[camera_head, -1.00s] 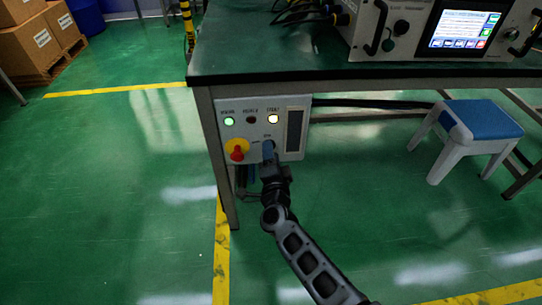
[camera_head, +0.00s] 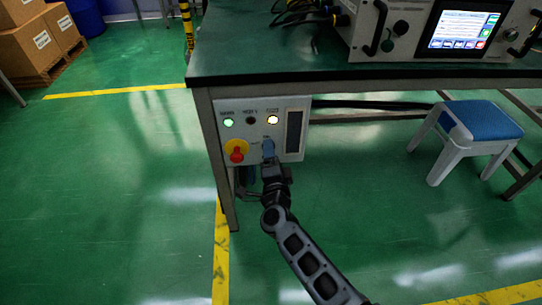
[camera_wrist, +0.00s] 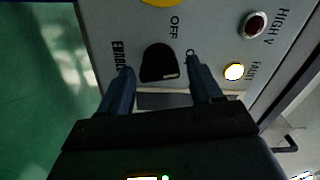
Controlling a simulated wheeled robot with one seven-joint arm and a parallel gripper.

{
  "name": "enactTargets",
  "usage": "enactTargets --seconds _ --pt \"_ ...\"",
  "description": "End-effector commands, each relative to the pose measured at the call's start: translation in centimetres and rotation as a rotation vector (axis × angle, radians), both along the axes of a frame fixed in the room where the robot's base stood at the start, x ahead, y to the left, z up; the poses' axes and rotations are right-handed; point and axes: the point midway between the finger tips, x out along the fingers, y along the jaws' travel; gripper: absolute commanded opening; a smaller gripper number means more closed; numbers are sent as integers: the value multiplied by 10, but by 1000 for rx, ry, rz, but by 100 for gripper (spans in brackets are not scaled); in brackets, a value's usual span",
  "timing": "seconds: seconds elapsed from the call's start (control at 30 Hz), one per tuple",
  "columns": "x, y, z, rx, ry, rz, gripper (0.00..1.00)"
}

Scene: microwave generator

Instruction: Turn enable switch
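The enable switch is a black rotary knob (camera_wrist: 158,62) on the grey control panel (camera_head: 285,103), with OFF, ON and ENABLE lettering around it in the wrist view. A pale mark shows on the knob's lower edge, at the right in that view. My gripper (camera_wrist: 161,66) is open, with one blue finger on each side of the knob and a visible gap on both sides. Whether the fingertips reach past the knob's face is unclear. In the head view my gripper (camera_head: 268,148) is at the panel's lower middle and hides the knob.
A red-and-yellow emergency stop button (camera_head: 236,151) sits left of my gripper. Above are a lit green lamp (camera_head: 228,123), a dark lamp (camera_head: 251,121) and a lit fault lamp (camera_head: 272,120). The panel hangs under a workbench (camera_head: 255,65). A blue-topped stool (camera_head: 480,120) stands right.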

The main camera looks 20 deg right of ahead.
Motion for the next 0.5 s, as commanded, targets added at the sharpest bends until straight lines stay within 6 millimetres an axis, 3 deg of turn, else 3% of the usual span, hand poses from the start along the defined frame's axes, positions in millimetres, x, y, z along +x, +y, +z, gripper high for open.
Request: enactTargets --seconds 0.33,0.5 --pt "-3 3 0 -1 1 4 70" --pt "-24 10 2 -2 3 6 70"
